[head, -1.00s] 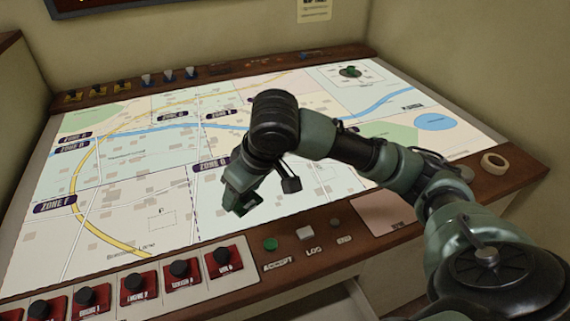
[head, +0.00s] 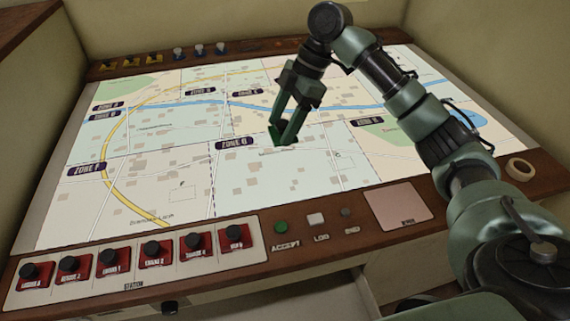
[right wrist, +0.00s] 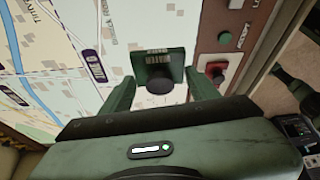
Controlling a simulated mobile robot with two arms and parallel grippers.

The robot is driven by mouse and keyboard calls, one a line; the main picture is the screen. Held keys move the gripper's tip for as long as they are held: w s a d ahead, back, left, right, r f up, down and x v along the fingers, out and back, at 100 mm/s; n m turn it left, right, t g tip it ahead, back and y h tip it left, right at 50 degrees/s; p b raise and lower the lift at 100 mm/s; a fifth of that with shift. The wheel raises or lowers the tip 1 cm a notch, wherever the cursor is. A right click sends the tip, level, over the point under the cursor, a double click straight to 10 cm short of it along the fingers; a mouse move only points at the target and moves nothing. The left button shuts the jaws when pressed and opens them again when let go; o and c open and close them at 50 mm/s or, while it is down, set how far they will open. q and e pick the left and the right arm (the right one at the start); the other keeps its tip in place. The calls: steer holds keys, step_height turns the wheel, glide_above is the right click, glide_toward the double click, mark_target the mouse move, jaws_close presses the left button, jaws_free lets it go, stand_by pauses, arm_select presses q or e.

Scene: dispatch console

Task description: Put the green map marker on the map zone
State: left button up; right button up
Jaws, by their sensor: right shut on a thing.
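The green map marker (right wrist: 175,58) is a dark green plate with a black knob, between the fingers of my right gripper (right wrist: 162,82) in the right wrist view. In the head view my right gripper (head: 284,137) points down over the middle of the map (head: 265,185), just right of a dark zone label (head: 236,143). It is shut on the marker (head: 274,134), which the fingers mostly hide there. I cannot tell whether the marker touches the map. My left gripper is not in view.
Red switch blocks with black knobs (head: 155,252) line the front edge. Beside them are a green accept button (head: 281,227) and a pale log button (head: 317,219). A tape roll (head: 520,169) lies at the right edge. Small toggles (head: 199,50) stand at the back left.

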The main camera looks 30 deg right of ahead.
step_height(320, 180, down, 13)
steer(key=shift+f+p, duration=0.2)
steer(key=shift+p, duration=0.2)
steer(key=o, duration=1.4)
steer(key=b+v, duration=0.1)
steer(key=v, duration=1.1)
steer(key=shift+r, duration=0.1)
